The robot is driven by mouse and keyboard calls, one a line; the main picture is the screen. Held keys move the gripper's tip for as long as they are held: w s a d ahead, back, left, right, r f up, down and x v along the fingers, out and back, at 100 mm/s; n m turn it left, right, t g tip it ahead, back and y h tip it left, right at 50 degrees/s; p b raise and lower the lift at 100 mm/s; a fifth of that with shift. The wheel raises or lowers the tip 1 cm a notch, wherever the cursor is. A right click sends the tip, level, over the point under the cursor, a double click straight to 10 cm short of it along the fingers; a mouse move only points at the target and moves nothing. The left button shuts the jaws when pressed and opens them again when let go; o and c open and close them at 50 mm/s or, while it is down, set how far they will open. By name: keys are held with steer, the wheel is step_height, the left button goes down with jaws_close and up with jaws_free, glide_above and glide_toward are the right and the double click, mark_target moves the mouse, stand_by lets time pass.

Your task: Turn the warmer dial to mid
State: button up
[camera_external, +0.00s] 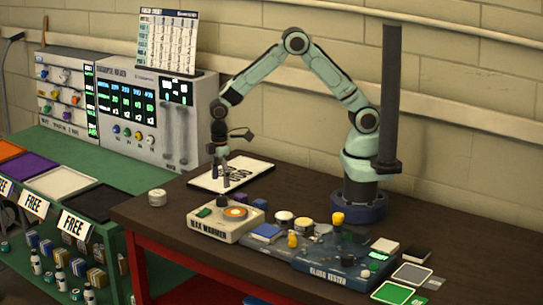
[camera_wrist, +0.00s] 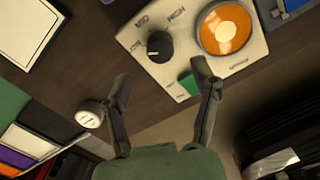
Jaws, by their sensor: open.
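The wax warmer (camera_external: 228,222) is a cream box on the dark bench, and it also shows in the wrist view (camera_wrist: 185,50). Its black round dial (camera_wrist: 160,46) has the markings MID and HIGH beyond it. A small pale pointer mark shows on the dial's left side, away from HIGH; the exact setting is hard to read. In the external view the dial (camera_external: 222,201) is small and dark below my gripper (camera_external: 224,184). My gripper is open and empty, pointing down above the warmer. In the wrist view its fingertips (camera_wrist: 161,72) are spread either side of the dial, nearer the camera.
An orange round pot (camera_wrist: 226,30) and a green switch (camera_wrist: 190,83) sit on the warmer near the dial. Purple and blue blocks, jars and a blue tester box (camera_external: 340,262) stand close to its right. A round tin (camera_external: 157,197) stands left on mostly bare bench.

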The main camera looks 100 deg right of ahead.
mark_target(222, 197)
step_height(222, 197, down, 6)
steer(key=shift+r, duration=0.1)
jaws_close()
